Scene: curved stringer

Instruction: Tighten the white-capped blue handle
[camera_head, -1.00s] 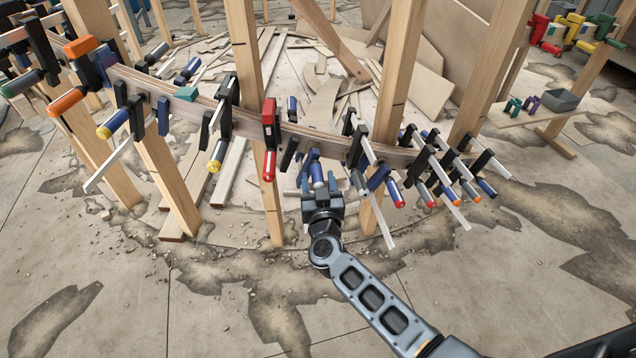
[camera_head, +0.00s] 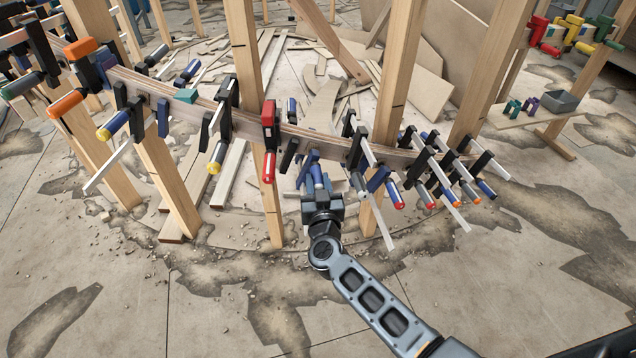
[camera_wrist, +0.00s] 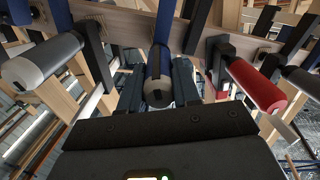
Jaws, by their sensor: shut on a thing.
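The blue handle with the whitish cap (camera_head: 317,174) hangs below the curved wooden beam, near its middle. In the wrist view the blue handle (camera_wrist: 159,68) points toward the camera, its pale cap end between my two dark fingers. My gripper (camera_head: 321,198) reaches up to it from below in the head view. In the wrist view my gripper (camera_wrist: 158,85) is shut on the handle, with a finger on each side. The fingers and palm hide part of the cap.
The curved beam (camera_head: 330,142) carries several clamps. Close by hang a red handle (camera_head: 269,165), a grey handle (camera_head: 358,184) and a red-capped blue handle (camera_head: 395,193). Wooden posts (camera_head: 398,75) stand at the beam. Floor in front is open, with scattered debris.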

